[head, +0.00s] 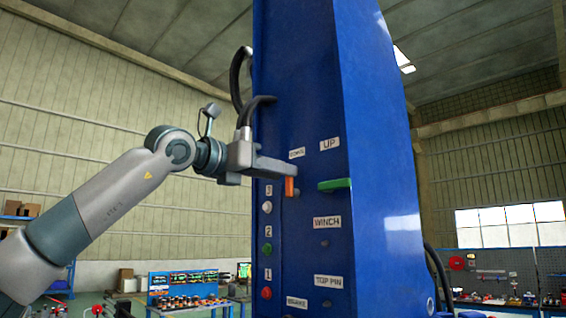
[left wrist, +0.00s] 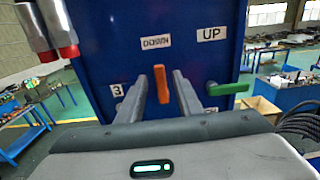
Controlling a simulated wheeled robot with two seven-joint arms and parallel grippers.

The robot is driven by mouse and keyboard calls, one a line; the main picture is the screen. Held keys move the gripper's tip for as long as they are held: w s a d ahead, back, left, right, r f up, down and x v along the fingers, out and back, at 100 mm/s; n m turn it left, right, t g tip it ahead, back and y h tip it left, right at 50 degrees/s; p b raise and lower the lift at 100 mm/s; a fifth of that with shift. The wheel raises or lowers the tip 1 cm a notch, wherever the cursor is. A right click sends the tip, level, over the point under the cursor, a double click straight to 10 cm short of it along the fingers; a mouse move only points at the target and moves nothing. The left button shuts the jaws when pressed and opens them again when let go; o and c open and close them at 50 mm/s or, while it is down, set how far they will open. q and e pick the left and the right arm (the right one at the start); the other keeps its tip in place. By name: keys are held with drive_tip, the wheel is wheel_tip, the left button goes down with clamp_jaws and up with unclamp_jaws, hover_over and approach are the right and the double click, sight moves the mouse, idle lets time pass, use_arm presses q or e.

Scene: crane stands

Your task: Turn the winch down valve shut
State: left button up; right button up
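The winch down valve has an orange handle (head: 291,187), pointing vertically on the blue crane stand below the DOWN label. It also shows in the left wrist view (left wrist: 162,84), upright between the fingertips. My left gripper (head: 285,168) is at the panel, level with the handle. In the left wrist view its two fingers (left wrist: 168,85) are apart, with the handle in the gap; firm contact on both sides does not show. The winch up valve has a green handle (head: 335,185), lying horizontally below the UP label. My right gripper is not in view.
The blue stand (head: 370,150) rises tall before me. Lamps and buttons (head: 267,208) numbered 1 to 3 run down its left side, close below my gripper. Black hoses (head: 240,80) leave its left edge above my wrist. Workbenches (head: 190,292) stand farther back.

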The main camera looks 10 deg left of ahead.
use_arm(q)
drive_tip(key=shift+p+x, duration=0.3)
drive_tip(key=shift+x, duration=0.65)
drive_tip(key=shift+c, duration=0.6)
clamp_jaws()
